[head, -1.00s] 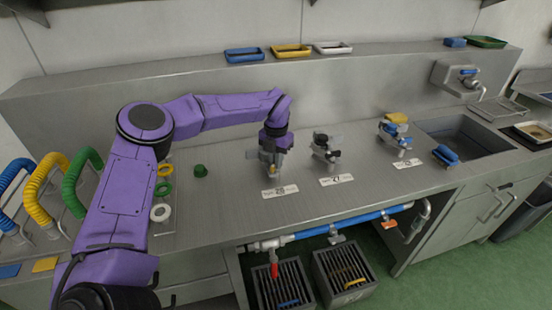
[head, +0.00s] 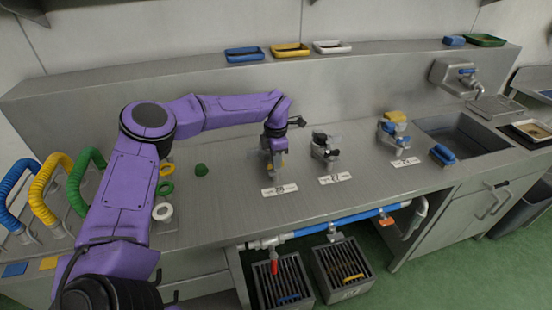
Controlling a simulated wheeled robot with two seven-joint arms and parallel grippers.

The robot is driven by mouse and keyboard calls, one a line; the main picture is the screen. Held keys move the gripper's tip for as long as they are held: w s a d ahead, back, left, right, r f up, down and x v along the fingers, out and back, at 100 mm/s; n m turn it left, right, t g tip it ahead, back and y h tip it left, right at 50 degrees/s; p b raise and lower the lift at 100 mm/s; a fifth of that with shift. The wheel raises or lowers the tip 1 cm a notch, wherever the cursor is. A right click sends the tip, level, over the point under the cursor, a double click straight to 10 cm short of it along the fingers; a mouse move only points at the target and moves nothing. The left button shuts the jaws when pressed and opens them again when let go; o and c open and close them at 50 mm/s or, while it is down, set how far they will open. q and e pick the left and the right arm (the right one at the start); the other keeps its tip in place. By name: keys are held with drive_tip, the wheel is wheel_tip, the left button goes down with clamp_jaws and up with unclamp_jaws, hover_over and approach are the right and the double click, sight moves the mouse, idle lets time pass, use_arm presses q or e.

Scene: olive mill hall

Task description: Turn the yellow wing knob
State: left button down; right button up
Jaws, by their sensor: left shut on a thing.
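My left gripper (head: 273,153) points down over the leftmost of three metal fittings on the steel counter, behind a white number label (head: 280,190). It is shut on the yellow wing knob (head: 283,161), of which only a small yellowish bit shows beside the fingers. The fingers and wrist hide most of the knob and fitting. The knob's exact angle cannot be told. My right gripper is not in view.
A middle fitting (head: 325,150) with a dark top and a right fitting (head: 393,137) with yellow and blue parts stand to the right. A sink (head: 462,135) is at right.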

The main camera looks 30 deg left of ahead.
use_arm(q)
drive_tip(key=shift+s+f, duration=0.15)
drive_tip(key=shift+f, duration=0.05)
idle(0.4)
drive_tip(key=c, duration=1.2)
unclamp_jaws()
drive_tip(key=shift+c, duration=0.2)
drive_tip(key=shift+o, duration=0.2)
drive_tip(key=shift+r, duration=0.1)
drive_tip(key=shift+a, duration=0.1)
wheel_tip(320, 180, up, 10)
drive_tip(key=b, duration=0.2)
drive_tip(key=shift+r, duration=0.25)
